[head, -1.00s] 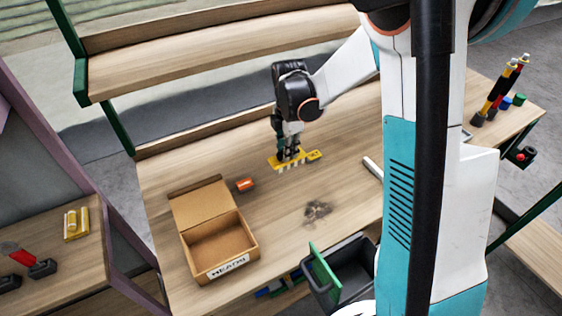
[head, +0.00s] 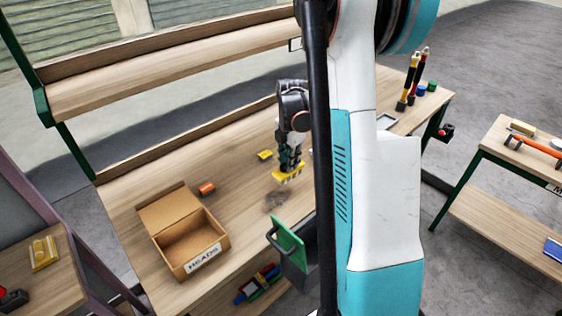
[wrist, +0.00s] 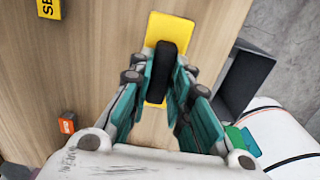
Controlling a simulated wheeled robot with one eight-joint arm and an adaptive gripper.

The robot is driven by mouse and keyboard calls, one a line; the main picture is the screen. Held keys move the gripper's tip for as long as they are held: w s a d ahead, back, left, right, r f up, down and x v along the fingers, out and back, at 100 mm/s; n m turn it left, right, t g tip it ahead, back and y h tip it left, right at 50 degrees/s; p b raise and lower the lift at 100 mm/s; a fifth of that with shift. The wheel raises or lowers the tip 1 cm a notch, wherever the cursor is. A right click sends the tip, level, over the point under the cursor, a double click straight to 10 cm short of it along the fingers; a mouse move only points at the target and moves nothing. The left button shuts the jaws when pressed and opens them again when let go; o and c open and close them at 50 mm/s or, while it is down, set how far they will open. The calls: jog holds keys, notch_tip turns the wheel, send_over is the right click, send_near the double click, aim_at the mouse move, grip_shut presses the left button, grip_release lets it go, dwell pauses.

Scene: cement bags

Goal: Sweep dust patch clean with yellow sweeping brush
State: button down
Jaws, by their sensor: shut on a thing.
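The yellow sweeping brush (head: 287,176) is in my gripper (head: 290,158), over the workbench. In the wrist view, the fingers (wrist: 166,75) are shut on the brush's black handle (wrist: 164,62), with the yellow head (wrist: 172,28) showing beyond and below it. The dust patch (head: 276,200) is a dark grey smudge on the wooden bench top, just in front and to the left of the brush in the head view. I cannot tell whether the brush touches the bench. The dust does not show in the wrist view.
An open cardboard box marked HEADS (head: 187,262) stands at the left. A dark bin with a green flap (head: 288,241) is at the front edge. Another table (head: 500,142) stands right.

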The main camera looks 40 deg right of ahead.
jog(key=shift+f+b, duration=1.8)
jog(key=shift+f, duration=0.3)
jog(key=shift+f, duration=0.3)
jog(key=shift+f+b, duration=0.35)
jog(key=shift+b, duration=0.2)
jog(key=shift+f, duration=0.3)
jog(key=shift+a, duration=0.1)
